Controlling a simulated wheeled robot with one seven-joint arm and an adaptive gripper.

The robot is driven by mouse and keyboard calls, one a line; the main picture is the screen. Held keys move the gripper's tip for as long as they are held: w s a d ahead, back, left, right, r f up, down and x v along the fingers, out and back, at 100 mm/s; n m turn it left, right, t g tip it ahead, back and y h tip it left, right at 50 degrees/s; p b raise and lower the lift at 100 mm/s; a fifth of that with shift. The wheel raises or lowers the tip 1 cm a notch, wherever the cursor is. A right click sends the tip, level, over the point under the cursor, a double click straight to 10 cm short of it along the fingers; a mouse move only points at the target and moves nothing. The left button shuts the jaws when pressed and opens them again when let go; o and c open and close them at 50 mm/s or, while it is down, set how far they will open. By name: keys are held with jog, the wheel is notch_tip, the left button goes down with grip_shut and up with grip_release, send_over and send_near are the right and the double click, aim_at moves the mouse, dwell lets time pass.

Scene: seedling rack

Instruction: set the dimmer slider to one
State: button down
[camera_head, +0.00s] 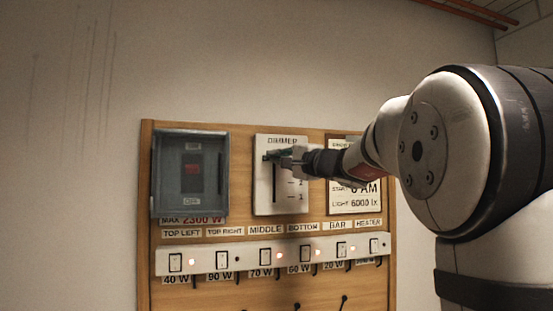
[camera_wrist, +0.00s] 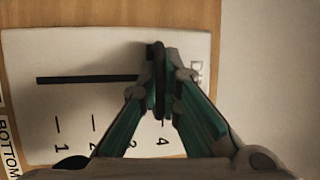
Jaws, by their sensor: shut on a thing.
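The dimmer is a white upright plate (camera_head: 264,203) on the wooden board, with a dark vertical slot. In the wrist view the plate (camera_wrist: 25,110) lies turned sideways, with the slot (camera_wrist: 85,79) running left to right and marks including 1 at the left and 4 at the right. The dark slider knob (camera_wrist: 158,80) is at the slot's right end, level with the 4, which is the top end in the head view. My gripper (camera_head: 272,156) is at the top of the slot, and in the wrist view its green-padded fingers (camera_wrist: 160,68) are shut on the knob. The fingers partly hide the knob.
A grey breaker box (camera_head: 156,180) with a red switch is left of the dimmer. A sign (camera_head: 340,207) is at the right, partly behind my arm. A white strip of labelled rocker switches (camera_head: 205,262) with small red lights runs below. The slot below the knob is clear.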

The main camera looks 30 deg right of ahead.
notch_tip(320, 180, down, 10)
jog(key=b, duration=0.9)
jog(key=shift+w+r+b, duration=0.15)
jog(key=shift+b, duration=0.15)
jog(key=shift+f+b, duration=1)
jog(key=shift+b, duration=0.05)
jog(key=c, duration=1.8)
grip_release()
jog(key=shift+d, duration=0.1)
jog(key=shift+o, duration=0.2)
jog(key=shift+s+r, duration=0.1)
jog(key=shift+s, duration=0.1)
jog(key=s+d+f, duration=0.1)
jog(key=s+f, duration=0.1)
jog(key=s, duration=0.9)
jog(key=shift+s, duration=0.35)
jog(key=shift+d, duration=0.15)
